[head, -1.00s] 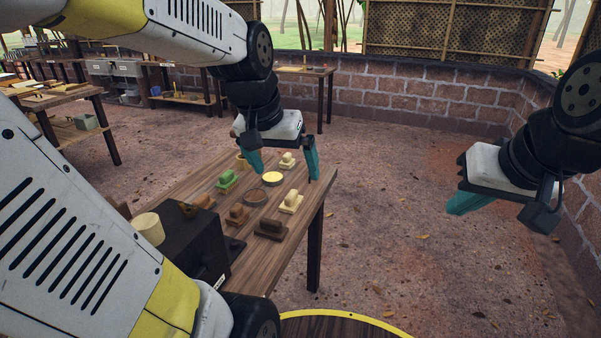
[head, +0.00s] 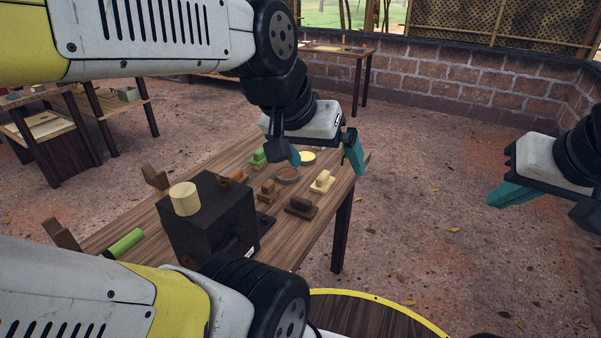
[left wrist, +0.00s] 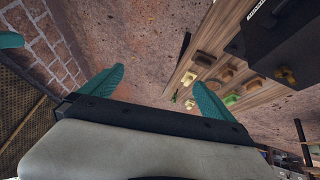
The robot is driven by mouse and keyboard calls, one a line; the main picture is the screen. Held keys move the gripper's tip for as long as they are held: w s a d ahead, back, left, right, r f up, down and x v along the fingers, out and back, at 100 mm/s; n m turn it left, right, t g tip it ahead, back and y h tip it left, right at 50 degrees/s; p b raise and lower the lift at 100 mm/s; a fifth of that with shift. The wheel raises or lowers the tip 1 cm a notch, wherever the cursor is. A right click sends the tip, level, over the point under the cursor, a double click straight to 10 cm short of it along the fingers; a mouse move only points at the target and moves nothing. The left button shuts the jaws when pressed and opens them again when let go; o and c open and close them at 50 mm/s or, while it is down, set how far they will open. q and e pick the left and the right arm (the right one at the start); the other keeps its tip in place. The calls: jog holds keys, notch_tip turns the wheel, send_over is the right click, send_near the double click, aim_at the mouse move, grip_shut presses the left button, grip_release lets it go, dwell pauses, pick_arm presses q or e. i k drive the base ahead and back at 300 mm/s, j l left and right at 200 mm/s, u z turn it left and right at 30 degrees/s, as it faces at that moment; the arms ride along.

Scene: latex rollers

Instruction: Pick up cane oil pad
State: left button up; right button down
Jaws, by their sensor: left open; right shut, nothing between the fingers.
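Several small handled pads stand on the wooden table (head: 331,212): a cream one (head: 322,181), a dark brown one (head: 301,207), a lighter brown one (head: 268,192) and a green one (head: 258,157). I cannot tell which is the cane oil pad. My left gripper (head: 325,158) is open and empty, above the table's far right end, apart from the pads and partly hiding that end. In the left wrist view, its fingers (left wrist: 158,90) are spread, with the pads beyond the right finger. My right gripper (head: 511,192) is shut and empty, off to the right over the floor.
A black box (head: 208,224) with a cream cylinder (head: 184,198) on top stands on the near part of the table. A green roller (head: 124,243) lies left of it. Open floor lies right of the table.

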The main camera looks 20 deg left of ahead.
aim_at(269, 193)
jog(key=i+l+u, duration=0.2)
jog(key=l, duration=0.15)
jog(key=l+u, duration=0.15)
jog(key=l, duration=0.2)
jog(key=u, duration=2.25)
jog(key=i+j+u, duration=0.15)
jog(key=u, duration=0.25)
jog(key=i+j+u, duration=0.15)
jog(key=u, duration=0.3)
jog(key=i+u, duration=0.15)
jog(key=u, duration=0.25)
jog(key=k+z, duration=0.15)
jog(key=z, duration=0.5)
jog(key=j+z, duration=0.1)
jog(key=z, duration=0.4)
jog(key=k+z, duration=0.1)
jog(key=z, duration=0.35)
jog(key=j+z, duration=0.1)
jog(key=z, duration=0.4)
jog(key=k+z, duration=0.1)
jog(key=z, duration=0.4)
jog(key=i+l+u, duration=0.55)
jog(key=l, duration=0.4)
jog(key=i, duration=0.1)
